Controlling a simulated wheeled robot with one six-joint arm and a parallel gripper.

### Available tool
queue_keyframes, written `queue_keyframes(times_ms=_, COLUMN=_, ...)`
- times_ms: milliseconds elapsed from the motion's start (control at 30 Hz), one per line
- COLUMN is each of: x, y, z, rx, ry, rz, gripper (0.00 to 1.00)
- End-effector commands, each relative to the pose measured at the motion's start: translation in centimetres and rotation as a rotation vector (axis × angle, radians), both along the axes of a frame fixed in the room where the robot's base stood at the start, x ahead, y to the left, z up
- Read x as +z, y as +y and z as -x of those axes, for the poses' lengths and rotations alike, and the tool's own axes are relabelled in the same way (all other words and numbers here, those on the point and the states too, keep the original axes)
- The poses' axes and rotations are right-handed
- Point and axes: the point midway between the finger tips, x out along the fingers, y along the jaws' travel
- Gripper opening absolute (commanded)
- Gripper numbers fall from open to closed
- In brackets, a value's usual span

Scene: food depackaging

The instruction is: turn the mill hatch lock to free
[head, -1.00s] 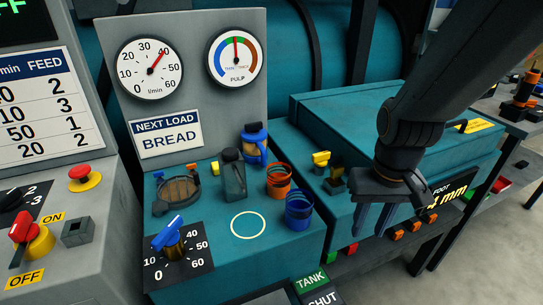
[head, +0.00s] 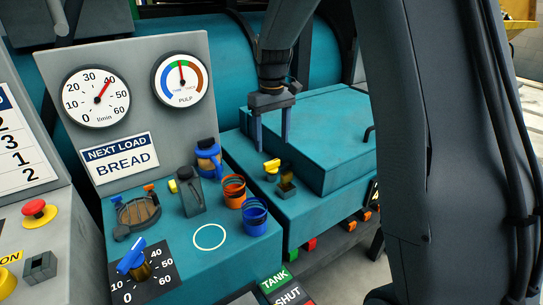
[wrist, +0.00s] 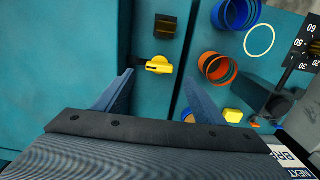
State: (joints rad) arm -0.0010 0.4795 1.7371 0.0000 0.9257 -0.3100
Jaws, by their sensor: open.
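The mill hatch lock shows as a small yellow lever (head: 271,166) on the teal housing, left of the big hatch lid (head: 335,130). In the wrist view the yellow lever (wrist: 160,65) lies crosswise on a dark pivot. My gripper (head: 271,145) points down above the lever, with its two fingers apart and nothing between them. In the wrist view my gripper (wrist: 157,80) has one fingertip on either side of the lever. I see no contact; the exact height gap cannot be told.
A dark slotted block (head: 287,186) sits just in front of the lever. On the left panel are an orange ring cup (head: 233,190), a blue ring cup (head: 255,216), a grey bottle (head: 190,195) and a blue-lidded jar (head: 208,158). A blue-handled dial (head: 132,258) is farther left.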

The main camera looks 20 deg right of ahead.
Motion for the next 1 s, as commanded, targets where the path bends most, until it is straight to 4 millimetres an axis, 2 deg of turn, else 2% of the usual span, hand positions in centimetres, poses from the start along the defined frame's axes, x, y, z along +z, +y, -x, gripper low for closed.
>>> queue_keyframes(times_ms=167, x=-1.7, y=0.0, z=-0.1, rx=0.004, ry=0.004, rz=0.0, gripper=0.64)
queue_keyframes(times_ms=500, x=-6.5, y=0.1, z=-0.1, rx=0.004, ry=0.002, rz=0.001, gripper=0.64)
queue_keyframes(times_ms=700, x=-7.6, y=0.0, z=-0.1, rx=0.003, ry=0.0, rz=0.0, gripper=0.64)
queue_keyframes(times_ms=933, x=-7.6, y=0.0, z=-0.2, rx=0.003, ry=-0.001, rz=0.0, gripper=0.64)
queue_keyframes(times_ms=1000, x=-7.6, y=0.0, z=-0.2, rx=0.003, ry=-0.001, rz=0.0, gripper=0.52)
